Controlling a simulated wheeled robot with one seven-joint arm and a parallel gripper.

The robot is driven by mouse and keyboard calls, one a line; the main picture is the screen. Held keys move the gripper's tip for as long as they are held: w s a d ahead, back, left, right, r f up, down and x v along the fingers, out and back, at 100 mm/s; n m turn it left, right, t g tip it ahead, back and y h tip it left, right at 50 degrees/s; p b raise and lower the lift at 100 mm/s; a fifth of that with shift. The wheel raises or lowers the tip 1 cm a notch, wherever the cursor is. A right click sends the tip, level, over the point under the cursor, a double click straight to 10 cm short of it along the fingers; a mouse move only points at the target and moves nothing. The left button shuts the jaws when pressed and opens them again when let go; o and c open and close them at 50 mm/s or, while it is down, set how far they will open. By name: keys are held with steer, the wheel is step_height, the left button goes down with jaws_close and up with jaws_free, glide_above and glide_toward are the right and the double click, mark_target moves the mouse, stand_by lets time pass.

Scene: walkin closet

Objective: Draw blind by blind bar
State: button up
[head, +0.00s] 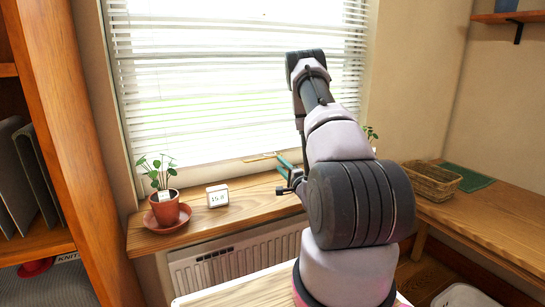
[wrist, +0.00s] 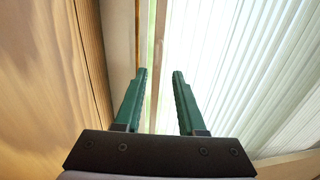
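The white slatted blind (head: 210,90) hangs lowered over the window, its slats letting in bright light. A thin tan bar (head: 262,157) shows near its lower edge in the head view. In the wrist view a narrow tan strip (wrist: 159,50), which looks like the blind bar, runs lengthwise through the gap between my fingers, beside the blind slats (wrist: 240,70). My gripper (head: 279,160) is at the window's lower edge, just right of the tan bar. Its green fingers (wrist: 160,74) are apart and hold nothing. Contact with the bar cannot be told. My arm hides part of the blind.
The wooden sill (head: 245,203) carries a potted plant (head: 164,208) on a saucer and a small white clock (head: 217,195). A radiator (head: 235,258) is below. A wicker basket (head: 432,181) and green cloth (head: 467,177) lie on the right-hand bench. A shelf unit (head: 70,130) stands left.

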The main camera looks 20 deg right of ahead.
mark_target(269, 138)
steer(key=w, duration=0.5)
steer(key=w+r, duration=0.1)
steer(key=w, duration=0.2)
steer(key=shift+w+a, duration=0.1)
steer(key=shift+w, duration=0.15)
jaws_close()
stand_by(1.0)
